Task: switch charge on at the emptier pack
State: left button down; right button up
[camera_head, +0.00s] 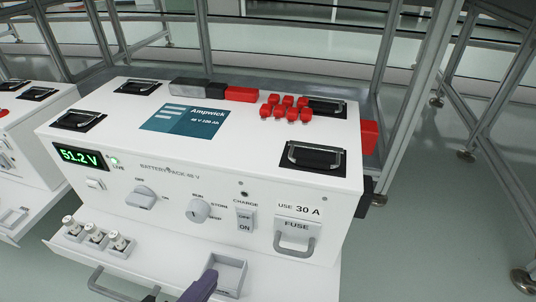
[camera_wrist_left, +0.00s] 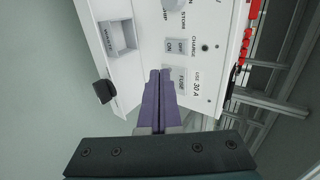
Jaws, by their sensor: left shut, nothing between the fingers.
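A white battery pack (camera_head: 140,150) labelled Ampwick fills the middle of the head view. Its display (camera_head: 81,157) reads 51.2 V in green, beside a lit green lamp. The CHARGE rocker switch (camera_head: 244,218) is marked OFF and ON, with a dark lamp above it; I cannot tell which side is pressed. It also shows in the left wrist view (camera_wrist_left: 176,46). My left gripper (camera_head: 210,274) is shut and empty, with purple fingers, below the switch and over the pack's front tray. In the wrist view its tips (camera_wrist_left: 159,72) are near the fuse holder. My right gripper is out of view.
A second white pack (camera_head: 30,125) is partly visible at the left; its display is not readable. The fuse holder (camera_head: 296,232) is right of the switch. The tray holds several small fuses (camera_head: 96,235) and an open bin (camera_head: 230,272). A metal frame (camera_head: 420,85) stands behind.

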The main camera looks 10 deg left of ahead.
pick_arm(q)
jog(key=b, duration=0.6)
send_near(244, 228)
notch_tip(244, 228, down, 4)
jog(key=w, duration=0.1)
jog(key=w+b, duration=0.2)
jog(key=w, duration=0.2)
jog(key=shift+d+r, duration=0.1)
